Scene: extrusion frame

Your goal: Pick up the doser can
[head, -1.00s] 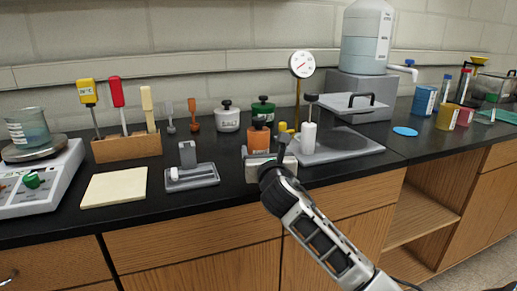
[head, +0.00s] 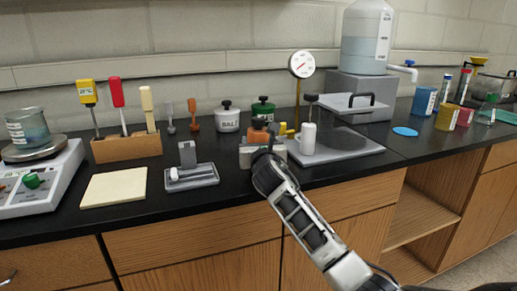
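No readable label picks out the doser can. An orange can (head: 258,134) stands on the black bench, in front of the green jar. My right gripper (head: 264,151) is in front of this can and hides its lower part. From this angle the fingertips are hidden, so I cannot tell whether they are open or touch the can. Small yellow parts (head: 283,129) show just right of the orange can. My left gripper is not in view.
A white jar (head: 228,119) and a green jar (head: 263,109) stand behind. To the right is a grey plate (head: 345,148) with a white cylinder (head: 308,139) on it. A grey tray (head: 200,180) and a cream pad (head: 115,188) lie to the left.

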